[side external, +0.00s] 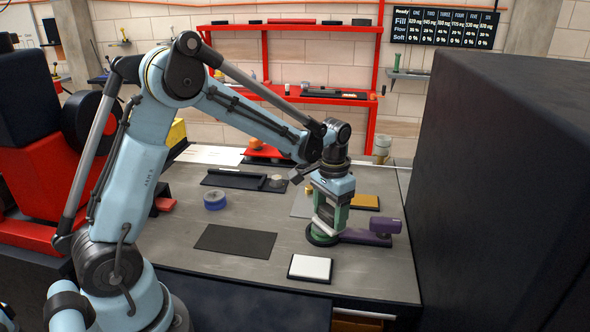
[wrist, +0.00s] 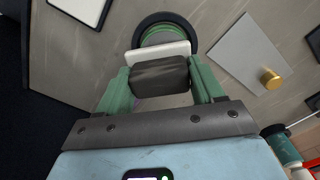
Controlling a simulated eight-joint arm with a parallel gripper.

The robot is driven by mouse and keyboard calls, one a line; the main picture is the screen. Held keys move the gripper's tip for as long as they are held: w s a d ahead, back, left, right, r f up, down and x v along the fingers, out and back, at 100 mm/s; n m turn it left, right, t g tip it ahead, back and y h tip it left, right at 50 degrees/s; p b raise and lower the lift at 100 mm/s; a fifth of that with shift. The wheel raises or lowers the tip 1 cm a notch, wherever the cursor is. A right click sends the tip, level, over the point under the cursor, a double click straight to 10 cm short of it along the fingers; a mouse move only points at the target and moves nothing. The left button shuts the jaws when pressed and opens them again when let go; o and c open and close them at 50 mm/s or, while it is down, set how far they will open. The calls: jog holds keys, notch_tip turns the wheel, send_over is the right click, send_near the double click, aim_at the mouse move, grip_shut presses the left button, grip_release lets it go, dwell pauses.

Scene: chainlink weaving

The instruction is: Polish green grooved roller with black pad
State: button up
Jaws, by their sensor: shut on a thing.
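My gripper (wrist: 160,80) has green fingers and is shut on a black pad (wrist: 160,77) with a pale strip along its far edge. The green grooved roller (wrist: 162,36) stands on a dark round base just beyond the pad in the wrist view, partly hidden by the pale strip. In the side external view my gripper (side external: 331,213) points down over the roller (side external: 321,234), low above the bench. The pad's dark face shows between the fingers there. Whether the pad touches the roller I cannot tell.
A purple tool (side external: 381,228) lies right beside the roller. A white block in a black tray (side external: 310,267), a dark mat (side external: 236,241) and a blue tape roll (side external: 215,199) lie on the bench (side external: 170,235). A brass knob (wrist: 270,79) stands on a grey plate. A large dark box (side external: 500,200) rises at right.

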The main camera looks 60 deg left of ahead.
jog(key=shift+w+d, duration=0.6)
jog(key=shift+d, duration=0.05)
jog(key=shift+s+a, duration=2.15)
jog(key=shift+a, duration=0.05)
notch_tip(320, 180, up, 8)
jog(key=shift+f, duration=0.15)
